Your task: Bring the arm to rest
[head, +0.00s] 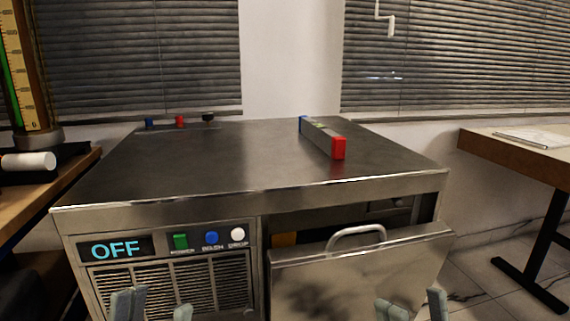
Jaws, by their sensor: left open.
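My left gripper (154,307) shows only its fingertips at the bottom edge, in front of the vent grille of the metal rig (230,165). Its fingers are apart with nothing between them. My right gripper (411,309) also shows only its fingertips at the bottom edge, in front of the rig's front panel (340,280). Its fingers are apart and nothing shows between them. The rest of both arms is out of view.
The front panel with a curved handle (356,238) tilts outward. A display (115,249) reads OFF beside green, blue and white buttons. A bar with red and blue ends (322,138) lies on top. A tall gauge (27,70) stands left; a table (520,145) stands right.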

